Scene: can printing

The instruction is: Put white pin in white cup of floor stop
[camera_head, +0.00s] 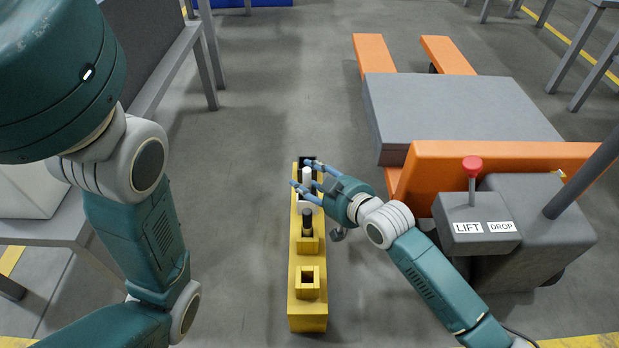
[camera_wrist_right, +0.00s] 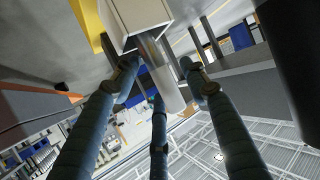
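The yellow floor stop (camera_head: 308,324) lies lengthwise on the floor with a row of square cups. Its white cup (camera_head: 311,211) is toward the far end, and the cup's wall also shows in the right wrist view (camera_wrist_right: 139,14). The white pin (camera_head: 307,176) stands upright at the white cup's mouth; in the wrist view the pin (camera_wrist_right: 163,82) extends from the cup's opening. How deep it sits is hidden. My right gripper (camera_head: 302,178) is around the pin with fingers spread, and gaps show beside the pin. My left arm is visible, but its gripper is outside the frame.
A black pin (camera_head: 307,222) stands in a yellow cup nearer me. The nearest yellow cup (camera_head: 308,284) is empty. A black cup (camera_head: 310,160) is at the far end. An orange and grey lift cart (camera_head: 460,110) stands right, a grey table (camera_head: 150,60) left. Floor between is clear.

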